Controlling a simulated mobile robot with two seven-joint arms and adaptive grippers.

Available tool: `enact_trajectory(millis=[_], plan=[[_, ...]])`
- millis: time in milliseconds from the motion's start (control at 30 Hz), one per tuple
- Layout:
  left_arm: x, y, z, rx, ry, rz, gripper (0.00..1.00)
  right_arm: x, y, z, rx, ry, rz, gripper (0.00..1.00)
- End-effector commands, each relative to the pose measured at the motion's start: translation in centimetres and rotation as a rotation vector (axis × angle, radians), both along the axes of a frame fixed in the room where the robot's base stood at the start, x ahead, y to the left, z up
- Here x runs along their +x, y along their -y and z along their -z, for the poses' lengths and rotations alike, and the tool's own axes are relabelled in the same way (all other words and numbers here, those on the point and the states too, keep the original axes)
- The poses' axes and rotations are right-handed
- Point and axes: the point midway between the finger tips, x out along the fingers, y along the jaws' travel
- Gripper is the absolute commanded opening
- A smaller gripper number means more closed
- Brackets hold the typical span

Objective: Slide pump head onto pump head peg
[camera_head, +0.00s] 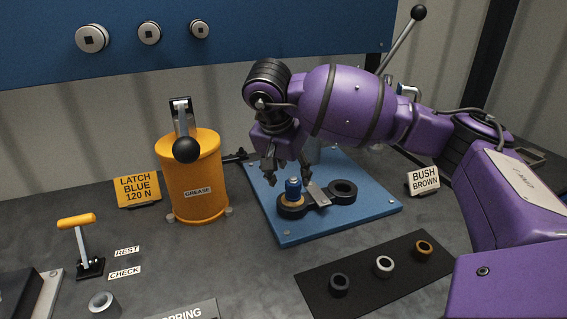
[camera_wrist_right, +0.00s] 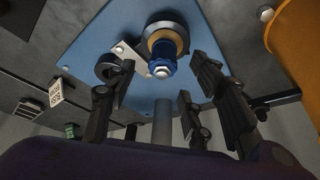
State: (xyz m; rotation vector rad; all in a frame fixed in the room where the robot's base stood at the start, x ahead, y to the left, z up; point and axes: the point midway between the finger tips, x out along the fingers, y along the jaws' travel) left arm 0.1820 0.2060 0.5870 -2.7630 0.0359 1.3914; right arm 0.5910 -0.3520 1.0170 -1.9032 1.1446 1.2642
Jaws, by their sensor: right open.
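A blue coupler piece (camera_head: 292,188) with a silver tip stands upright on a tan ring in a black round seat (camera_head: 290,207) on the blue plate (camera_head: 290,236). It also shows in the wrist view (camera_wrist_right: 162,66). No part is labelled pump head or peg, so I cannot tell for sure which these are. A grey upright post (camera_wrist_right: 163,122) stands near the plate's edge in the wrist view. My right gripper (camera_head: 290,176) is open, pointing down just above the blue piece, its fingers on either side in the wrist view (camera_wrist_right: 166,72). My left gripper is not in view.
A second black ring (camera_head: 342,190) and a light metal tab (camera_head: 319,194) lie beside the seat. An orange grease can (camera_head: 197,185) with a lever stands left of the plate. A black mat (camera_head: 350,294) with several rings lies in front. A yellow-handled lever (camera_head: 78,222) stands left.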

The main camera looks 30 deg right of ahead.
Motion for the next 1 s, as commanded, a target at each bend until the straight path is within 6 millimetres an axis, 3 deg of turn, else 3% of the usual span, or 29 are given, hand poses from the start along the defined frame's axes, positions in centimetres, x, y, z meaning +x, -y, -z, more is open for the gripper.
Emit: enact_trajectory(millis=[333,733,1000], plan=[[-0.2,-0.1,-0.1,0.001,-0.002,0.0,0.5,0.8,1.6,4.6,0.001,-0.003,0.001,0.48],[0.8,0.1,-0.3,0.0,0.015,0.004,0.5,1.0,1.9,5.3,0.0,0.001,0.0,0.48],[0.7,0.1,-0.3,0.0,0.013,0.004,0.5,1.0,1.9,5.3,0.0,0.0,0.0,0.14]])
